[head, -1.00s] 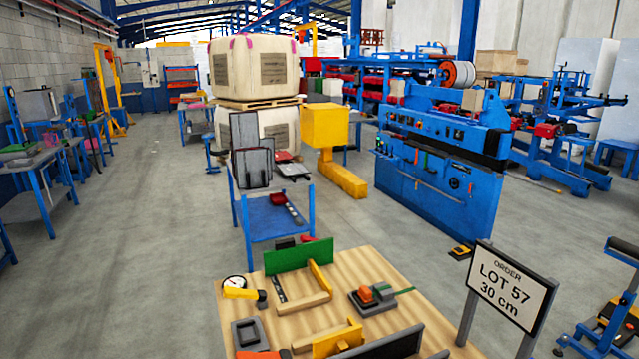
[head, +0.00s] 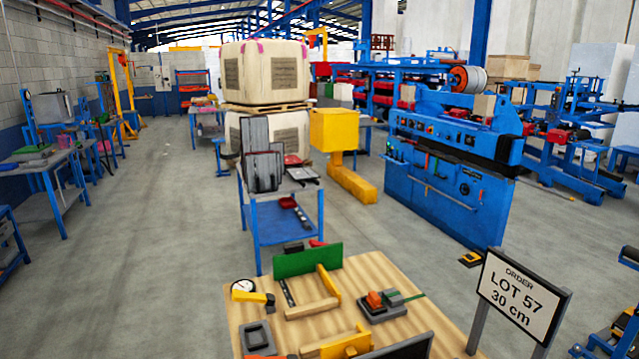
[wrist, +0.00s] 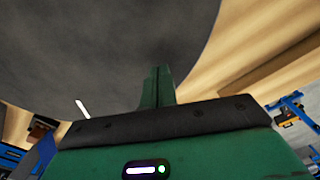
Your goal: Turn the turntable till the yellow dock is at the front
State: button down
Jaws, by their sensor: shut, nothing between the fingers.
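My gripper (wrist: 157,85) shows in the wrist view as a green body with a black bar and green fingers, which are shut and empty. Beyond the fingers a large dark grey round surface (wrist: 90,45) with a curved right edge fills the upper left; it may be the turntable. Whether the fingers touch it I cannot tell. A short white mark (wrist: 83,109) shows at its lower left. In the head view neither my gripper nor a turntable is in sight. A yellow block (head: 345,344) is at the near edge of the wooden table; I cannot tell whether it is the yellow dock.
The wooden table (head: 375,270) carries a green upright board (head: 307,261), a dial gauge (head: 243,286), a grey tray (head: 257,337) and an orange-and-grey fixture (head: 380,303). A lot sign (head: 519,289) stands at the right. Open floor (head: 130,260) lies left.

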jog(key=shift+f+b, duration=0.45)
jog(key=shift+f, duration=0.4)
dwell(0.6)
jog(key=shift+w+a+r+p, duration=0.15)
jog(key=shift+w+a+p, duration=0.5)
jog(key=shift+w+a, duration=0.45)
jog(key=shift+w+a+p, duration=0.35)
jog(key=shift+w+a, duration=0.1)
jog(key=shift+a, duration=0.2)
jog(key=shift+w+a+p, duration=0.3)
jog(key=shift+w+a, duration=0.1)
jog(key=shift+a, duration=0.2)
jog(key=shift+a, duration=0.1)
jog(key=shift+w+a+p, duration=0.3)
jog(key=shift+a+p, duration=0.2)
jog(key=shift+p, duration=0.1)
jog(key=shift+w+a+f+p, duration=0.1)
jog(key=shift+w+a+p, duration=0.1)
jog(key=shift+a, duration=0.2)
jog(key=shift+w+a+f+p, duration=0.1)
jog(key=shift+w+a+p, duration=0.05)
jog(key=shift+a, duration=0.25)
